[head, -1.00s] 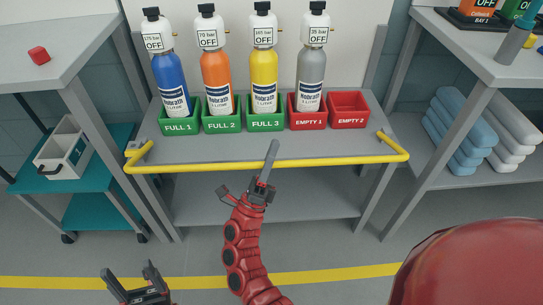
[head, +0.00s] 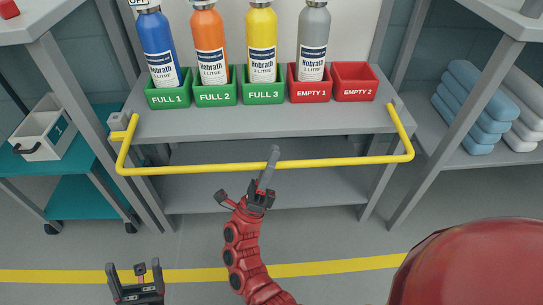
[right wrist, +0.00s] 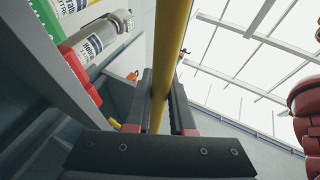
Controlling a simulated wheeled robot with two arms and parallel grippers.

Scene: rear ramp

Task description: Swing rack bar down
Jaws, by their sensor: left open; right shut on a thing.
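The yellow rack bar (head: 340,162) runs across the front of the rack. Its side arms slope from the rack's corners, and its long section shows below the front edge of the shelf (head: 300,124). My right gripper (head: 268,170) is at the middle of the bar, shut on it. In the right wrist view the bar (right wrist: 173,50) passes between the fingers (right wrist: 166,105). My left gripper (head: 135,278) is open and empty, low at the left, well apart from the bar.
Blue (head: 157,45), orange (head: 210,45), yellow (head: 262,40) and grey (head: 313,40) bottles stand in labelled bins. The EMPTY 2 bin (head: 355,82) is empty. A teal cart (head: 75,185) stands left, a shelf with rolls (head: 470,120) right. The floor in front is clear.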

